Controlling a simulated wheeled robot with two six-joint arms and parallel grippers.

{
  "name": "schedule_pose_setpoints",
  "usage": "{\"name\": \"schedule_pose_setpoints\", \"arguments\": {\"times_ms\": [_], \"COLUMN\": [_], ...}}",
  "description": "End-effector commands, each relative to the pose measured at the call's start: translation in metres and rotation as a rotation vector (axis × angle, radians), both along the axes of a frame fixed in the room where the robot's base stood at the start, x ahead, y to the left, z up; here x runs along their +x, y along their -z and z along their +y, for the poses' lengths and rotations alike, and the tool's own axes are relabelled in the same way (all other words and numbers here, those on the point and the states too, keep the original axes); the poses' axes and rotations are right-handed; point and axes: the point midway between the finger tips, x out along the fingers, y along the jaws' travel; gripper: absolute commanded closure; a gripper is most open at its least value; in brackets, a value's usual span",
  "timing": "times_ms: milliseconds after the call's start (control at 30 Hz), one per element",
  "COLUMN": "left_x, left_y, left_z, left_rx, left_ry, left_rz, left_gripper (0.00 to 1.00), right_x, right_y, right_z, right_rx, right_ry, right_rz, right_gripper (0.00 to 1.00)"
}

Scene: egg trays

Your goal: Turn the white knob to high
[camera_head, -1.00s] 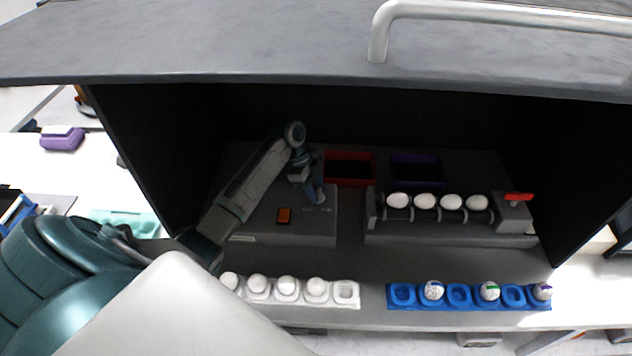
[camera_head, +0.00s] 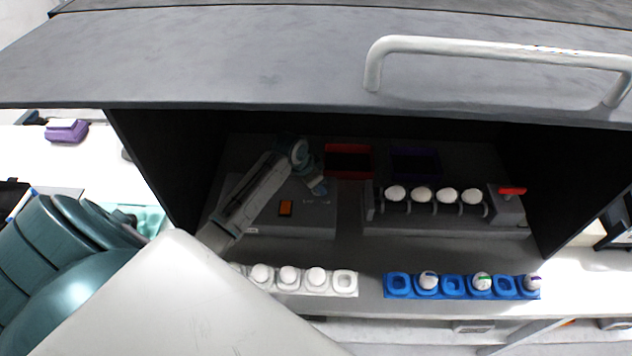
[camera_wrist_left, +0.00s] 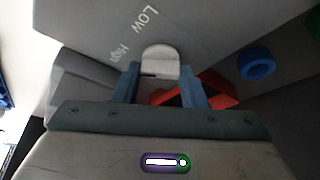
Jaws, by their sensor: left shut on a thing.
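The white knob (camera_wrist_left: 160,62) shows in the left wrist view between the two blue fingers of my left gripper (camera_wrist_left: 167,85). The gripper is shut on it. The printed words "Low" (camera_wrist_left: 146,20) and "High" (camera_wrist_left: 124,54) are on the grey panel beside the knob, to its upper left. I cannot tell exactly which mark the knob points to. In the head view my left gripper (camera_head: 317,185) reaches into the dark cabinet at the grey box (camera_head: 262,222), and the knob is hidden there. My right gripper is not in view.
An orange switch (camera_head: 286,208) is on the grey box. Red (camera_head: 349,147) and purple (camera_head: 416,151) bins stand behind. A roller stand (camera_head: 430,229) holds several eggs. White (camera_head: 345,292) and blue (camera_head: 396,296) egg trays lie in front. The cabinet lid (camera_head: 230,60) hangs above.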

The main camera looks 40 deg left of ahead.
Motion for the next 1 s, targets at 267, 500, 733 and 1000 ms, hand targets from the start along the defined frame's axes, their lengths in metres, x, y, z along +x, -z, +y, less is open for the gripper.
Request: {"name": "schedule_pose_setpoints", "arguments": {"times_ms": [267,500,733,1000], "left_x": [0.0008,0.0009,0.0009,0.001], "left_y": [-0.0017,-0.0017,-0.0018,-0.0019], "left_z": [-0.0014,-0.0011,-0.0009,-0.0008], "left_rx": [0.001,0.001,0.001,0.001], "left_ry": [-0.137,-0.186,-0.194,-0.193], "left_rz": [-0.005,-0.005,-0.005,-0.005], "left_gripper": [0.85,0.85,0.85,0.48], "right_x": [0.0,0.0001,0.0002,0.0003], "right_y": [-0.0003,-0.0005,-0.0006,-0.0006], "right_z": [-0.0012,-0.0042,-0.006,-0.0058], "right_rx": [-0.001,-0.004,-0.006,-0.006], "right_ry": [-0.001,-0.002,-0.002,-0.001], "right_rz": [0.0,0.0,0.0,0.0], "right_gripper": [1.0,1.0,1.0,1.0]}}
